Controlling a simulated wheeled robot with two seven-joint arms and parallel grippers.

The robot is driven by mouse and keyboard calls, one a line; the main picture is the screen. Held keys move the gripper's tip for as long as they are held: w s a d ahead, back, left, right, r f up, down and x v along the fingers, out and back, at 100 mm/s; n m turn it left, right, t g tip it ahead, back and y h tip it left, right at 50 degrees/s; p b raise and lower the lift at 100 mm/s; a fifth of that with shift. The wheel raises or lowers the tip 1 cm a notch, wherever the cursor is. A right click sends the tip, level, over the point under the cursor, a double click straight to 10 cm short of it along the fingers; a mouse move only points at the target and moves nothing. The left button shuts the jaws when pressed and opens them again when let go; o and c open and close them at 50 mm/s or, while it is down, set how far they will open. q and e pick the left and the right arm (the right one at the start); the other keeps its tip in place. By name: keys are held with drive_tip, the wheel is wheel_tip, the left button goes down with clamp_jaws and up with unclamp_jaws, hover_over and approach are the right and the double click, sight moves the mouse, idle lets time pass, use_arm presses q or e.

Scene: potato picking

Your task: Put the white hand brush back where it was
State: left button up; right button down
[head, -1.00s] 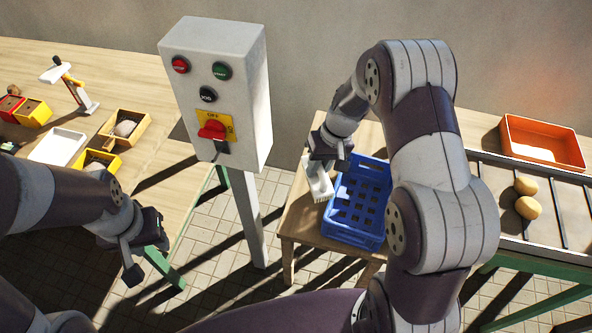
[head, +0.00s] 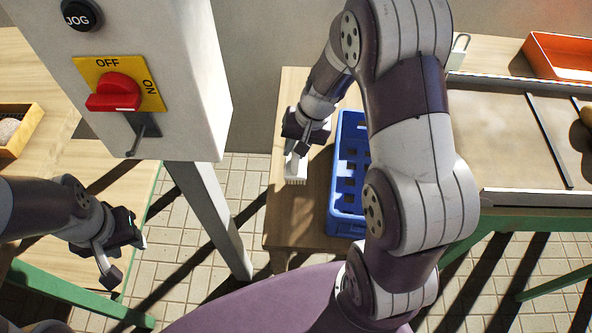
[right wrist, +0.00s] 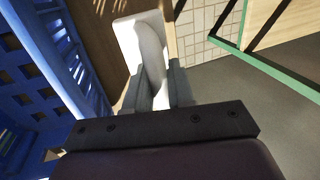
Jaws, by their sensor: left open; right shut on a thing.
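The white hand brush (head: 296,169) is at the left part of the small wooden table (head: 288,217), left of the blue crate. My right gripper (head: 300,145) is shut on it from above. In the right wrist view the brush (right wrist: 146,45) lies between the fingers of my right gripper (right wrist: 160,88), over or on the wooden top; I cannot tell whether it touches. The bristles show at its lower end in the head view. My left gripper (head: 124,258) is open and empty at the lower left, near the left table's edge.
The blue crate (head: 343,222) stands close to the brush, also in the right wrist view (right wrist: 60,60). A grey control box (head: 190,80) with a red switch stands on a post at left. A conveyor (head: 490,130) and an orange tray (head: 560,62) are at right.

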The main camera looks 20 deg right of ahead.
wheel_tip(320, 180, down, 6)
drive_tip(key=shift+r+b, duration=0.2)
drive_tip(key=shift+b, duration=0.5)
drive_tip(key=shift+f, duration=0.1)
drive_tip(key=c, duration=1)
unclamp_jaws()
drive_tip(key=shift+s, duration=0.1)
drive_tip(key=shift+f, duration=0.1)
drive_tip(key=p+v, duration=0.4)
drive_tip(key=v, duration=0.8)
drive_tip(key=s+a+n+h, duration=0.1)
drive_tip(key=s, duration=0.2)
drive_tip(key=s+a+n+h, duration=0.1)
drive_tip(key=s+n, duration=0.1)
drive_tip(key=s, duration=0.1)
drive_tip(key=s+a+r+n, duration=0.1)
drive_tip(key=s+a+n, duration=0.1)
drive_tip(key=s, duration=0.1)
drive_tip(key=shift+s+a+r+h, duration=0.1)
drive_tip(key=shift+s+h, duration=0.15)
drive_tip(key=shift+h, duration=0.15)
